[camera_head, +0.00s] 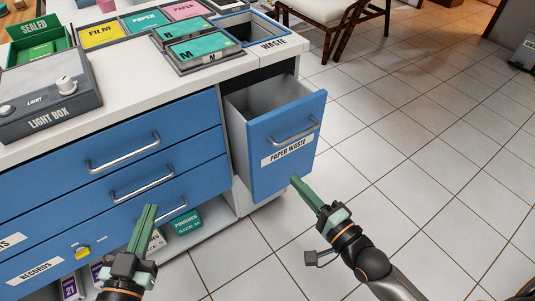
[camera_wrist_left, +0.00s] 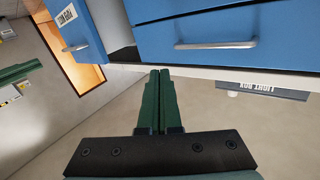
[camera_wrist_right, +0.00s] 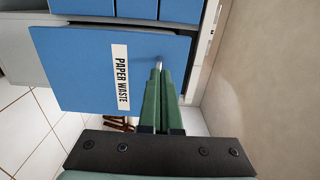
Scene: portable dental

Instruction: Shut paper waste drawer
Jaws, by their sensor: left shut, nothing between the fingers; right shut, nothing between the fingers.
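The paper waste drawer (camera_head: 262,166) is a tall blue-fronted drawer at the right end of the cabinet. It stands pulled out, with its grey inside showing from above. Its front has a metal handle (camera_head: 295,131) and a "PAPER WASTE" label (camera_head: 287,150). My right gripper (camera_head: 295,181) is shut and empty, close to the lower right of the drawer front in the head view; I cannot tell whether it touches. The front also fills much of the right wrist view (camera_wrist_right: 85,70). My left gripper (camera_head: 150,208) is shut and empty, in front of the lower blue drawers.
Blue drawers (camera_head: 100,145) with metal handles lie left of the waste drawer. The white countertop (camera_head: 120,98) holds a light box (camera_head: 45,98), trays and a waste opening (camera_head: 245,28). Boxes (camera_head: 185,221) sit on a low shelf. Tiled floor (camera_head: 400,150) is clear at right.

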